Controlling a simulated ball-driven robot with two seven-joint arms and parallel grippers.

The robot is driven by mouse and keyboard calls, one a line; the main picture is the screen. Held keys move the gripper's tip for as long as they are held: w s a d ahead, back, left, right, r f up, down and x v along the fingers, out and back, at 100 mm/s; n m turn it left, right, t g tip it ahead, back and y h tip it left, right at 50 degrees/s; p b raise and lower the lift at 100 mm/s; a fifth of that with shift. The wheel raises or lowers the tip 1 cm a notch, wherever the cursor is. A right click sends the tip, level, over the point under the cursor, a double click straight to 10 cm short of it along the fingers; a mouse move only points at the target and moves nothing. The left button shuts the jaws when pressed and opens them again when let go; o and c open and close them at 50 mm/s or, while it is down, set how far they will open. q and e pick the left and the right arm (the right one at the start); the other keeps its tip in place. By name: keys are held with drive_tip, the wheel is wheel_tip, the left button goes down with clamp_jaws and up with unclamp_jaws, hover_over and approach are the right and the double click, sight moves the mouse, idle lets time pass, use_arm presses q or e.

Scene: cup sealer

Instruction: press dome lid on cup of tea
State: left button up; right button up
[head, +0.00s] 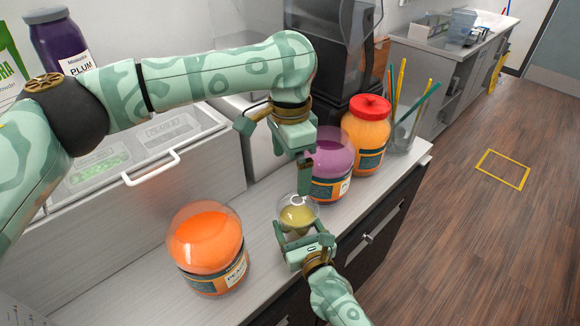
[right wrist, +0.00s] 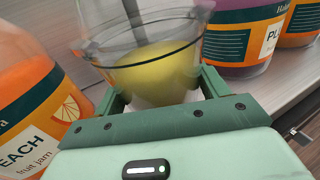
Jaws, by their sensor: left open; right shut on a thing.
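The clear cup of yellow tea (head: 296,217) stands near the front edge of the counter. It also shows in the right wrist view (right wrist: 150,78), with a dark rim line around it. Clear material rises above that line; I cannot tell for certain whether it is the dome lid or the cup wall. My right gripper (head: 304,240) is shut on the cup from the front, one finger on each side. My left gripper (head: 274,156) is open above the cup, one finger pointing down close over its top. I cannot tell whether that finger touches it.
A peach jam jar (head: 207,252) stands left of the cup. A plum jar (head: 331,165) and a red-lidded jar (head: 367,140) stand behind it, beside a clear holder (head: 403,130) with straws. A lidded bin with a white handle (head: 150,168) lies behind left.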

drive_tip(key=o, duration=1.5)
drive_tip(key=v, duration=1.6)
drive_tip(key=shift+s, duration=0.15)
drive_tip(key=shift+f, duration=0.1)
